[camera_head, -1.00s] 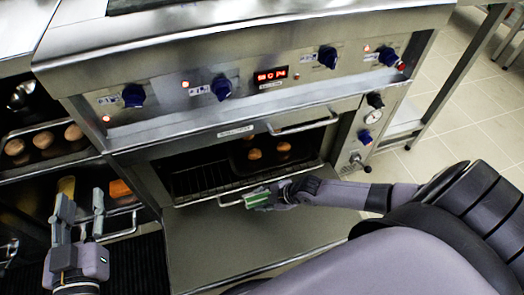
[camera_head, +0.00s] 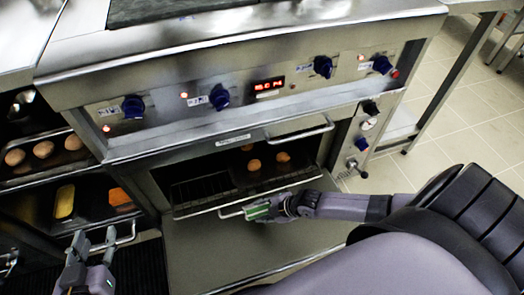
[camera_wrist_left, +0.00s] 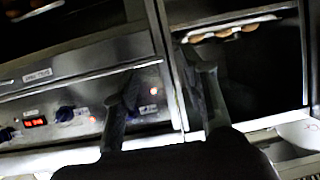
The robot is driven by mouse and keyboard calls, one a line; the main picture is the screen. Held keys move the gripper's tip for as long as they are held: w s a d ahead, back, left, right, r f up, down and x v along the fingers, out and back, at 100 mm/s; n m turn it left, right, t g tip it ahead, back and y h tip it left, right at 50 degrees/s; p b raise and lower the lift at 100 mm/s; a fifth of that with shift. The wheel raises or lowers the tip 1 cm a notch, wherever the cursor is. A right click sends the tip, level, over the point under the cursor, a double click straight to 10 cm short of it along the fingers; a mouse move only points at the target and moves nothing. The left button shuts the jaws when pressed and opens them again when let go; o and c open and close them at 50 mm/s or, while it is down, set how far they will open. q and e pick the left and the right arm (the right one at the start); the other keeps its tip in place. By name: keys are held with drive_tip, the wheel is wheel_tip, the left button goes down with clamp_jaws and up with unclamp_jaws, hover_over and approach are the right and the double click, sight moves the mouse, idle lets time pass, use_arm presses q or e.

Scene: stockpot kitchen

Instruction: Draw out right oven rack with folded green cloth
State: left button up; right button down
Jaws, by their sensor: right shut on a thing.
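The oven rack (camera_head: 208,205) with its front bar is at the mouth of the open oven, in the middle of the head view. A dark tray with several brown buns (camera_head: 254,165) sits on it. My right gripper (camera_head: 262,209) is shut on the folded green cloth (camera_head: 256,212) at the rack's front bar. The fingers partly hide the cloth, so its exact contact with the bar is unclear. My left gripper (camera_head: 93,247) is open and empty at lower left, near the left compartment's handle. Its spread fingers also show in the left wrist view (camera_wrist_left: 165,100).
The lowered oven door (camera_head: 235,250) lies flat beneath the rack, mostly bare. Left of the oven are shelves with buns (camera_head: 43,149), a yellow block (camera_head: 64,201) and an orange block (camera_head: 119,196). A panel with blue knobs (camera_head: 219,97) runs above. Tiled floor is open at right.

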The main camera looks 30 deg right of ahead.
drive_tip(key=shift+s+a+p, duration=0.15)
drive_tip(key=shift+s+p, duration=0.15)
drive_tip(key=shift+s, duration=0.15)
drive_tip(key=shift+s+a+p, duration=0.1)
drive_tip(key=shift+s+p, duration=0.2)
drive_tip(key=shift+s, duration=0.1)
use_arm(q)
drive_tip(key=s+a+f+g+y+p, duration=0.1)
drive_tip(key=s+a+f+g+y, duration=0.1)
drive_tip(key=s+f+g, duration=0.4)
drive_tip(key=shift+s+a+f+g, duration=0.4)
drive_tip(key=shift+s+a+f, duration=0.45)
drive_tip(key=shift+s, duration=0.85)
use_arm(e)
drive_tip(key=shift+s+a, duration=0.25)
drive_tip(key=shift+s, duration=0.65)
use_arm(q)
drive_tip(key=shift+s, duration=0.1)
